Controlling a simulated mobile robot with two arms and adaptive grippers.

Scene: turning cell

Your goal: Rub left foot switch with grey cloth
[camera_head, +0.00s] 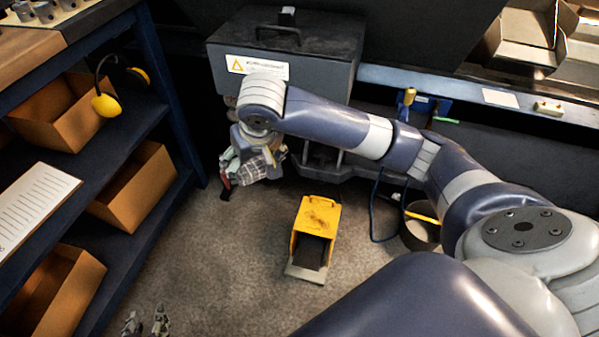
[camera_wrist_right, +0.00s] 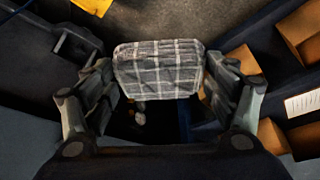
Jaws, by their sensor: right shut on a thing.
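A yellow foot switch (camera_head: 318,215) with a dark pedal stands on the floor in the middle of the head view. Part of something yellow, likely the same switch, shows at the top left of the right wrist view (camera_wrist_right: 92,5). It is the only foot switch I can make out. My right gripper (camera_wrist_right: 158,75) is shut on the grey checked cloth (camera_wrist_right: 158,66), which sits between its fingers. In the head view the cloth (camera_head: 252,169) hangs to the left of the switch and apart from it. My left gripper (camera_head: 145,324) is at the bottom left, fingertips apart and empty.
A blue shelf (camera_head: 130,97) with cardboard bins (camera_head: 138,190) and yellow ear muffs (camera_head: 107,104) stands at the left. A dark box with a warning label (camera_head: 257,67) is behind my right arm. A round container (camera_head: 420,234) is right of the switch. Floor before the switch is clear.

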